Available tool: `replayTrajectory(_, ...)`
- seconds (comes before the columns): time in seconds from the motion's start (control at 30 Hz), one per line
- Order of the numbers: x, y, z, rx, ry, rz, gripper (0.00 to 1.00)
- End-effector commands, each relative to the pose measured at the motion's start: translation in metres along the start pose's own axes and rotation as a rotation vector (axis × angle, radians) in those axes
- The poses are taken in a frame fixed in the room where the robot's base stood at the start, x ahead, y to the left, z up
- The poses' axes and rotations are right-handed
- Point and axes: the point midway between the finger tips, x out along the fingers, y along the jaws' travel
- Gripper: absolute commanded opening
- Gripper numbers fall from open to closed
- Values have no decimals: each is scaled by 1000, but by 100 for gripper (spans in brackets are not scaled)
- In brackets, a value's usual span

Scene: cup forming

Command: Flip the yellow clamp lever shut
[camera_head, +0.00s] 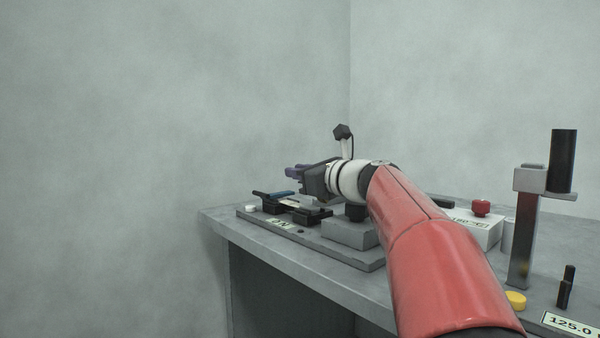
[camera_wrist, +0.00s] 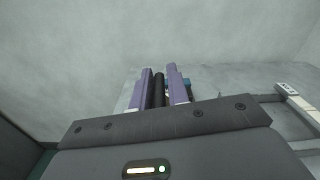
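I cannot make out a yellow clamp lever in either view. My gripper (camera_head: 293,171), with purple fingers, is at the far left of the bench, just above a black fixture (camera_head: 306,215) with a blue part (camera_head: 282,194). In the wrist view the two fingers of my gripper (camera_wrist: 159,72) stand apart with a dark rod (camera_wrist: 158,90) between them. I cannot tell whether they press on it. A blue bit (camera_wrist: 187,85) shows beside the right finger. My arm and gripper hide part of the fixture.
The fixture sits on a grey base plate (camera_head: 370,262) on the grey bench (camera_head: 275,252). A white button (camera_head: 251,208) is at its left.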

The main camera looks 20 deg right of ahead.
Motion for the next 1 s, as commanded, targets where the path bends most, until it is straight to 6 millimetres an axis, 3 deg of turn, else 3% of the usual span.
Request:
replayTrajectory(0.03,0,0,0,0,0,0,24)
replayTrajectory(0.1,0,0,0,1,0,0,33)
replayTrajectory(0.47,0,-1,6,0,-2,1,33)
replayTrajectory(0.67,1,-7,42,-2,-4,3,33)
replayTrajectory(1.0,1,-24,126,-2,-2,1,33)
